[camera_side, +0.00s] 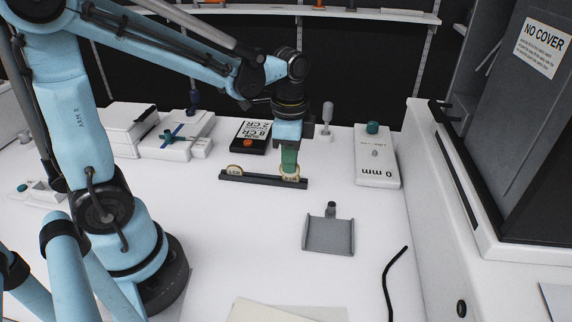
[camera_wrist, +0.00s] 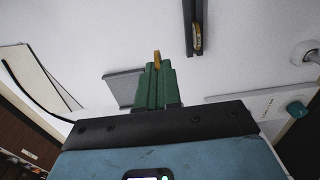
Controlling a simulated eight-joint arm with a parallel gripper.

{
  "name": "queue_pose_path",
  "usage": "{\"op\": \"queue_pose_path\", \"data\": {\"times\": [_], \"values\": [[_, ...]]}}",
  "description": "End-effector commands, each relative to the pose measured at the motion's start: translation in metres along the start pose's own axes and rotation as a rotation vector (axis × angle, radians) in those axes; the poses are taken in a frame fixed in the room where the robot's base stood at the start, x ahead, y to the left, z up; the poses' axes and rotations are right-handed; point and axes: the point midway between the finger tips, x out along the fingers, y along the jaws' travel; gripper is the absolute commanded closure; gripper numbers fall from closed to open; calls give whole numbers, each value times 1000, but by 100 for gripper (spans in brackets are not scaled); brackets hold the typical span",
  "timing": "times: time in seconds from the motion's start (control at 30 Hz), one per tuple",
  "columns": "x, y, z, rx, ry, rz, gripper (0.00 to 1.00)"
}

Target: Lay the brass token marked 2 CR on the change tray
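My gripper (camera_side: 289,164) has green fingers, closed on a brass token (camera_side: 290,178) at their tips. In the wrist view the gripper (camera_wrist: 156,75) shows this token (camera_wrist: 157,58) edge-on between the fingertips. I cannot read its marking for sure. A narrow dark rack (camera_side: 262,180) lies behind it in the side view, with another brass token (camera_side: 235,169) at its left end. In the wrist view the held token appears beside the rack (camera_wrist: 188,15), apart from it. A grey change tray (camera_side: 328,237) sits empty to the front right; part of it (camera_wrist: 122,90) shows left of the fingers.
A white block marked 0 mm (camera_side: 376,165) with a teal knob stands right of the rack. A black box with a CR label (camera_side: 251,137) and white fixtures (camera_side: 176,140) stand behind. A black cable (camera_side: 391,280) lies right of the tray. The table between rack and tray is clear.

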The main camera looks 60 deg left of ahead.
Motion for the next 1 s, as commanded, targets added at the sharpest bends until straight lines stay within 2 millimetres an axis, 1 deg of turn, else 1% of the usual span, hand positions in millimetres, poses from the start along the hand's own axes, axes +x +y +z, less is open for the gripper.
{"op": "queue_pose_path", "data": {"times": [0.03, 0.1, 0.17, 0.3, 0.4, 0.5, 0.6, 0.73, 0.83, 0.93, 1.0], "values": [[-4, 16, -14, 14, 0, -1, 100], [-9, 35, -29, 13, 0, -1, 100], [-13, 52, -40, 14, -1, -2, 100], [-23, 95, -62, 15, 0, -4, 100], [-30, 126, -73, 13, 0, -5, 100], [-36, 153, -80, 12, 1, -6, 100], [-40, 175, -83, 9, 1, -7, 100], [-44, 193, -85, 5, 2, -7, 100], [-44, 197, -86, 1, 2, -8, 100], [-39, 189, -87, -4, 2, -8, 100], [-31, 176, -88, -7, 2, -8, 100]]}}
